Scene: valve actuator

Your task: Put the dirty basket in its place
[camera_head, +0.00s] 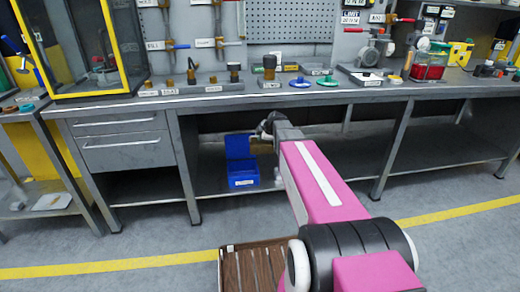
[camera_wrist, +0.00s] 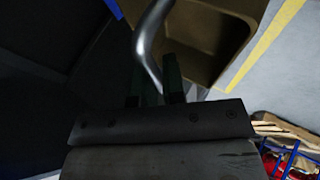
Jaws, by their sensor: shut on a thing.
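A brown basket (camera_wrist: 215,40) with a curved metal handle (camera_wrist: 150,45) fills the top of the wrist view. My gripper (camera_wrist: 157,85) is shut on this handle, which passes between its two dark green fingers. The basket's inside looks empty where it shows. In the head view my arm reaches under the workbench, and my gripper (camera_head: 266,128) is partly hidden by it. A small brown patch just below the gripper is probably the basket, mostly hidden by my arm. I cannot tell whether the basket touches the shelf.
A blue bin (camera_head: 243,180) sits on the lower shelf (camera_head: 213,183), left of my arm. The workbench top (camera_head: 330,97) is just above the gripper, with legs on both sides. A slatted wooden crate (camera_head: 235,270) is on the floor in front. The right shelf is bare.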

